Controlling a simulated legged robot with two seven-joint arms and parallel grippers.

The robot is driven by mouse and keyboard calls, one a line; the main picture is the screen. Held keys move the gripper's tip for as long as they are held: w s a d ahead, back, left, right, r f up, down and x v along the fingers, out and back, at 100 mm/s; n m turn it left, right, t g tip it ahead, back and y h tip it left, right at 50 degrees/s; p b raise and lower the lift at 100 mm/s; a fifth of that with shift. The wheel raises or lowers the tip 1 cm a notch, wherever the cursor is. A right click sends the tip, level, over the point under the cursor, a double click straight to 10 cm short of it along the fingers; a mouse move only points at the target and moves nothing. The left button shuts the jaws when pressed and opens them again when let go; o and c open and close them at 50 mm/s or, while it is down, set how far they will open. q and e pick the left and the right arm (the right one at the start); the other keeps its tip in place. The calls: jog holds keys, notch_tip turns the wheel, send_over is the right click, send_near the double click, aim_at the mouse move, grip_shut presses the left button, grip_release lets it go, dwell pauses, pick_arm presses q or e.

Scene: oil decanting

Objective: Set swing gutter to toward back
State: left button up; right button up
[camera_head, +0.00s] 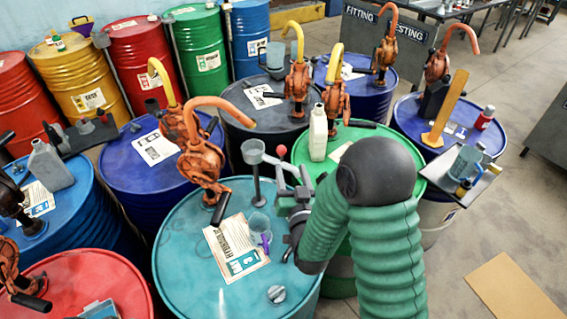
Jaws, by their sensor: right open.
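The swing gutter (281,165) looks like a short pale-grey trough with a red end. It stands over the teal drum (190,255), to the right of a grey funnel cup (253,151) on a dark post. A small red knob (282,150) shows just above it. My right arm, green and ribbed, comes in from the lower right. Its gripper (290,198) is open beside the gutter's lower right side; I cannot tell whether it touches. The wrist hides part of the drum and of the gutter's mount. My left gripper is not in view.
An orange hand pump (201,160) with a curved spout stands on the teal drum's back left. A clear cup (259,225) with a purple handle, a label sheet (236,249) and a grey cap (276,294) lie on its top. A green drum (350,136) with a white bottle (318,133) stands behind.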

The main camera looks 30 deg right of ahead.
aim_at(282, 154)
jog(key=x, duration=0.9)
jog(key=shift+w+a+r, duration=0.1)
jog(key=shift+w+a, duration=0.15)
jog(key=shift+w, duration=0.05)
jog(key=shift+d, duration=0.2)
jog(key=shift+s+a+r, duration=0.1)
jog(key=shift+a+r, duration=0.1)
jog(key=shift+a, duration=0.6)
jog(key=c, duration=0.6)
jog(key=shift+s+a+r, duration=0.1)
jog(key=shift+a, duration=0.2)
jog(key=c, duration=0.5)
jog(key=shift+d, duration=0.6)
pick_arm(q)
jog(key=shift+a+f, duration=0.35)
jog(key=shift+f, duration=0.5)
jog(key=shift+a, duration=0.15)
pick_arm(e)
jog(key=shift+a, duration=0.25)
